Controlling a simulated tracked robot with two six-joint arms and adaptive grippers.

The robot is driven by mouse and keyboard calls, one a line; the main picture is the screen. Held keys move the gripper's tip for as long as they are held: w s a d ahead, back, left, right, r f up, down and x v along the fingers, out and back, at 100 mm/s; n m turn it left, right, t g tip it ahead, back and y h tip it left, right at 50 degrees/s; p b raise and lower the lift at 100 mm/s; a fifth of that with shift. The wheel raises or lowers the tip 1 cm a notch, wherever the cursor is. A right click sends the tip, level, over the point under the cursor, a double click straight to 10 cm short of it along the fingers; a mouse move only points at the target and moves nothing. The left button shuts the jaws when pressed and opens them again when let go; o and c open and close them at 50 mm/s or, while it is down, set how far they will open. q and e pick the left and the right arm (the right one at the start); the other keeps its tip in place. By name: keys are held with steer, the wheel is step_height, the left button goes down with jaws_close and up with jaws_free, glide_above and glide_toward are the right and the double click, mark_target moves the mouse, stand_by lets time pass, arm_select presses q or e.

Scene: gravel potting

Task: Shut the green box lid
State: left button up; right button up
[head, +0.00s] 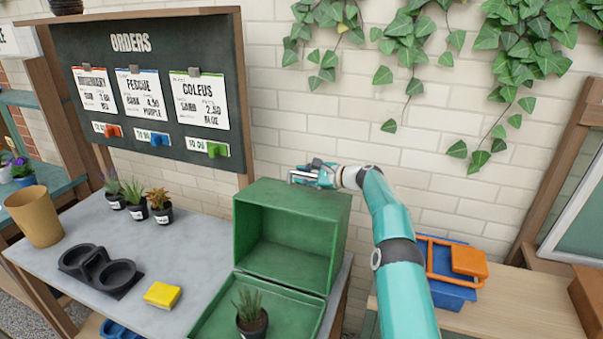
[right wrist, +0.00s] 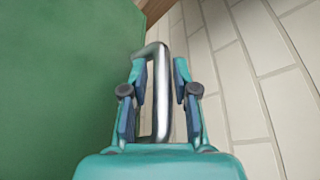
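The green box stands at the right end of the grey table in the head view. Its deep lid (head: 343,215) is open and stands upright at the back, its hollow side facing me. The lower part (head: 308,316) holds a small potted plant (head: 251,313). My right gripper (head: 300,176) is at the top of the lid. In the right wrist view its fingers (right wrist: 159,75) are open on either side of a metal handle (right wrist: 161,95) beside the green lid (right wrist: 55,80). Gaps show between bar and fingers. My left gripper is out of view.
A yellow sponge (head: 162,294), a black twin-cup holder (head: 92,267), several small plants (head: 135,198) and a brown pot (head: 36,217) stand left of the box. An orders board (head: 135,55) stands behind. A blue crate (head: 450,294) with orange parts stands right of my arm.

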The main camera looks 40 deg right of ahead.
steer(key=shift+c, duration=0.2)
steer(key=c, duration=0.5)
jaws_close()
steer(key=shift+f, duration=0.1)
